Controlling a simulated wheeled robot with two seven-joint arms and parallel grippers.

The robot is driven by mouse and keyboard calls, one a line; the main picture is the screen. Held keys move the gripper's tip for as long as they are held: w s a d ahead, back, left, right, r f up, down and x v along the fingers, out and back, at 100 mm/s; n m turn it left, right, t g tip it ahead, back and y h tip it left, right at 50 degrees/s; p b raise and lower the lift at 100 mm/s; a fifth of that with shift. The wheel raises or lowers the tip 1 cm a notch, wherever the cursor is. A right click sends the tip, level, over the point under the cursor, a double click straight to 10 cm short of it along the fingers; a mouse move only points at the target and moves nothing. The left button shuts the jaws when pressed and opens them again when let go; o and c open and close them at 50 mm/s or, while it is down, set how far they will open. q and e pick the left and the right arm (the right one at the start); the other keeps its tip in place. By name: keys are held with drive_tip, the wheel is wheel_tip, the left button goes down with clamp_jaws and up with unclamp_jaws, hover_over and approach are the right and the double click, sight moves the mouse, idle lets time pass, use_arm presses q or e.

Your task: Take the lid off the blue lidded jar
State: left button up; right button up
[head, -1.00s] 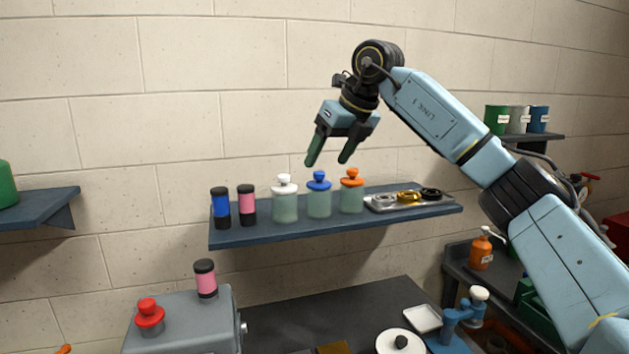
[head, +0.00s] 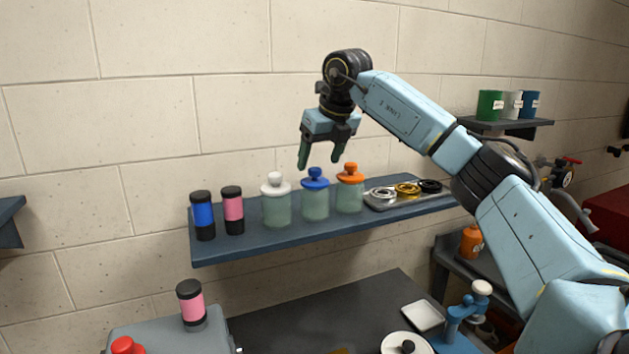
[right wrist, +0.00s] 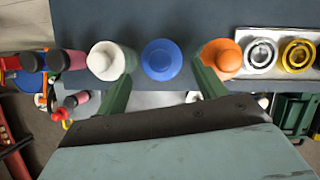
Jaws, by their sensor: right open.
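The blue lidded jar (head: 315,200) stands upright on the wall shelf, a pale green glass body with its blue lid (head: 315,178) on top. In the right wrist view the blue lid (right wrist: 161,60) shows from above, between and beyond the two fingertips. My right gripper (head: 318,163) is open and empty, fingers pointing down, just above the blue lid and apart from it as far as I can tell. Its green fingers also show in the right wrist view (right wrist: 163,85). My left gripper is not in view.
A white-lidded jar (head: 276,205) and an orange-lidded jar (head: 349,193) stand close on either side. Blue (head: 202,215) and pink (head: 233,210) spools are at the shelf's left. A tray of rings (head: 385,205) is at its right. A worktop (head: 310,315) lies below.

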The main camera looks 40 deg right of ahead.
sight(317, 168)
drive_tip(key=shift+p+x, duration=0.35)
drive_tip(key=shift+x, duration=0.55)
drive_tip(key=x, duration=0.2)
drive_tip(key=shift+w+d+f, duration=0.1)
drive_tip(key=shift+w+f, duration=0.15)
drive_tip(key=shift+w+f+p, duration=0.15)
drive_tip(key=shift+f+p, duration=0.1)
drive_tip(key=shift+p, duration=0.05)
drive_tip(key=shift+f, duration=0.1)
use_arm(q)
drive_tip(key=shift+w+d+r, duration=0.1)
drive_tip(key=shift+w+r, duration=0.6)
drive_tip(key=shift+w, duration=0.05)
use_arm(e)
drive_tip(key=c, duration=0.7)
